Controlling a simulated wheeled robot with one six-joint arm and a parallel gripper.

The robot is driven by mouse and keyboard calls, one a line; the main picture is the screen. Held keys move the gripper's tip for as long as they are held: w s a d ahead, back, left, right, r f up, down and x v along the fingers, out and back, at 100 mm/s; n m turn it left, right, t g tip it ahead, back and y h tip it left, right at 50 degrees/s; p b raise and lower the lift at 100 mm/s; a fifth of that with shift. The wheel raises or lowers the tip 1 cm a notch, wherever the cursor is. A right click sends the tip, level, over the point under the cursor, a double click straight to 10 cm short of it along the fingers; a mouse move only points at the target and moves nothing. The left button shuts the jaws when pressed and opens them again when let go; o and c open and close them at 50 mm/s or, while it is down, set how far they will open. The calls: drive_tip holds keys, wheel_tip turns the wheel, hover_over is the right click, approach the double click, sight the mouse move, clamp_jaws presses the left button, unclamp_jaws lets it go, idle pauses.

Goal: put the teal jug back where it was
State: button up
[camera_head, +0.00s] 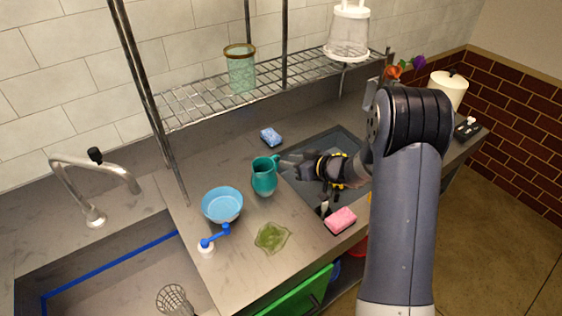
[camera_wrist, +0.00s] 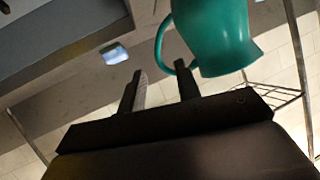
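The teal jug (camera_head: 264,178) stands upright on the grey counter, just right of a light blue bowl, in the head view. In the wrist view the jug (camera_wrist: 218,38) fills the upper right, with its handle (camera_wrist: 160,45) toward the fingers. My gripper (camera_head: 288,166) reaches in from the right at the jug's handle side. In the wrist view my gripper (camera_wrist: 159,82) has its two fingers apart with nothing between them. The right fingertip is close to the handle's lower end; I cannot tell if they touch.
The blue bowl (camera_head: 222,205), green dish (camera_head: 271,238), pink sponge (camera_head: 340,221) and blue sponge (camera_head: 270,137) lie around the jug. A dark tray (camera_head: 335,143) lies under my wrist. A wire shelf (camera_head: 205,102) with a glass vase (camera_head: 240,70) stands behind. A sink (camera_head: 110,275) is at left.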

drive_tip(key=v, duration=0.6)
drive_tip(key=shift+s, duration=0.2)
